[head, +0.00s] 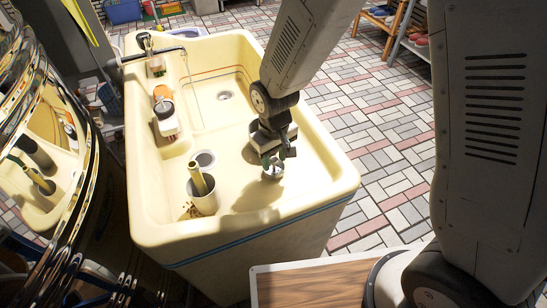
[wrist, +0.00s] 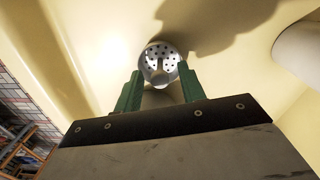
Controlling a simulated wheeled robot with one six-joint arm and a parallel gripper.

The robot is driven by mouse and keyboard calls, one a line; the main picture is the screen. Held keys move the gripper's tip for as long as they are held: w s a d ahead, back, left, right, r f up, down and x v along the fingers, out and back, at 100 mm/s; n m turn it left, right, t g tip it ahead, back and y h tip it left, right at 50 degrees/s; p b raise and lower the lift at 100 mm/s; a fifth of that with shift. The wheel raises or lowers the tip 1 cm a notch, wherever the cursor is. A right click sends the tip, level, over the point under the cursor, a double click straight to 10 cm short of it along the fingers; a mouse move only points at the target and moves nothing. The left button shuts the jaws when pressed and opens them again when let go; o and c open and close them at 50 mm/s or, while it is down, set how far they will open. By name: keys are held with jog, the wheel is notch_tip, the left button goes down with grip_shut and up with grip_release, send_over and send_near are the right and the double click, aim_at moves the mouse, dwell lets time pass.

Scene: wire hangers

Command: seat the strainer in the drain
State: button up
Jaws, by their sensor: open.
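The strainer (head: 272,173) is a small round metal piece on the cream sink floor, near the front right of the basin. In the wrist view the strainer (wrist: 158,52) shows a perforated silver face. My gripper (head: 279,157) is open just above it in the head view. In the wrist view my gripper's green fingertips (wrist: 160,76) are on either side of the strainer's near edge; I cannot tell whether they touch it. A round drain (head: 224,96) shows in the sink floor farther back, below the tap.
Bottles (head: 164,110) stand on the left ledge. The tap (head: 152,55) reaches over the back. The sink's raised walls surround the work area.

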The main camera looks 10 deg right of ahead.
aim_at(276, 160)
jog(key=r, duration=0.7)
jog(key=shift+s+r, duration=0.15)
jog(key=shift+s, duration=0.15)
jog(key=shift+d+r, duration=0.25)
jog(key=s+d+r+m+t, duration=0.1)
jog(key=s+d+r+m, duration=0.1)
jog(key=s+d+r, duration=0.45)
jog(key=s+d+r+m, duration=0.2)
jog(key=s+d+r, duration=0.2)
jog(key=d+r, duration=0.6)
jog(key=s+d+r+m, duration=0.1)
jog(key=s+d+r, duration=0.2)
jog(key=s, duration=0.4)
jog(key=shift+s+d+m, duration=0.3)
jog(key=shift+s, duration=0.05)
jog(key=shift+o, duration=0.6)
jog(key=shift+s+d, duration=0.1)
jog(key=shift+s, duration=0.3)
